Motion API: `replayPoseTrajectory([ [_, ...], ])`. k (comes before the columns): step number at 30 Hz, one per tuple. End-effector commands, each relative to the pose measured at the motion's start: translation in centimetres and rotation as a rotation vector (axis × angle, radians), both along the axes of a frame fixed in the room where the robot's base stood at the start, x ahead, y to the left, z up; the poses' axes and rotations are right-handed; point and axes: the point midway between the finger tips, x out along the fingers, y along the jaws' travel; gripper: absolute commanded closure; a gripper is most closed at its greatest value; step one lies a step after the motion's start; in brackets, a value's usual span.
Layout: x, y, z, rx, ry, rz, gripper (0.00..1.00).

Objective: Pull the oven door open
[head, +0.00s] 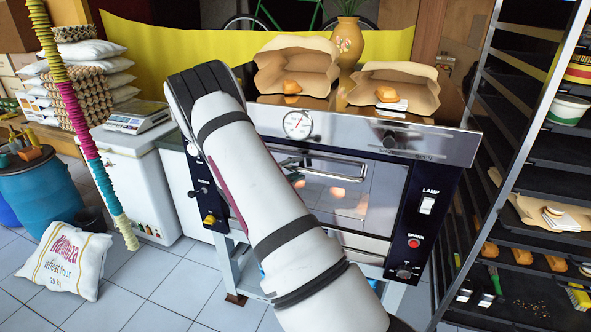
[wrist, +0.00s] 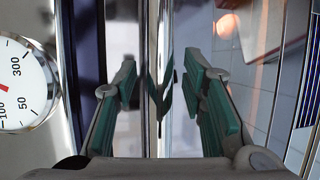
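The oven door (head: 352,192) is a glass-fronted panel below the steel top of the oven, and it looks shut. Its bright bar handle (head: 335,174) runs across the door's upper part. My arm crosses in front of the oven's left side and hides the left of the door and my gripper in the head view. In the wrist view, my gripper (wrist: 160,72) is open, its two green-padded fingers well apart. The handle (wrist: 166,35) seems to run upright between them. I see no clear contact with either finger.
A round dial (head: 297,124) sits above the door. The lamp switch (head: 427,205) panel is right of it. Paper bags with loaves (head: 296,65) and a vase (head: 347,42) stand on top. A tray rack (head: 520,130) stands close at the right. A flour sack (head: 66,260) lies left.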

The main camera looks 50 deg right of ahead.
Motion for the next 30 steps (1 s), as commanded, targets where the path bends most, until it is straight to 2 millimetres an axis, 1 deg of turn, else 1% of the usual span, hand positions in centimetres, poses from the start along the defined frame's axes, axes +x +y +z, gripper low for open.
replayPoseTrajectory([
  [5, 0.0, 0.0, 0.0, 0.000, 0.000, 0.000, 0.62],
  [8, 0.0, 0.0, 0.0, 0.000, 0.000, 0.000, 0.82],
  [9, 0.0, 0.0, 0.0, 0.000, 0.000, 0.000, 0.92],
  [10, 0.0, 0.0, 0.0, 0.000, 0.000, 0.000, 0.98],
  [11, 0.0, 0.0, 0.0, 0.000, 0.000, 0.000, 1.00],
  [17, 0.0, 0.0, 0.0, 0.000, 0.001, 0.000, 1.00],
  [22, -0.3, 0.6, -0.3, -0.018, -0.003, 0.002, 1.00],
  [26, -0.7, 1.8, -0.9, -0.061, -0.018, 0.004, 1.00],
  [30, -1.3, 3.7, -1.9, -0.141, -0.049, 0.007, 1.00],
])
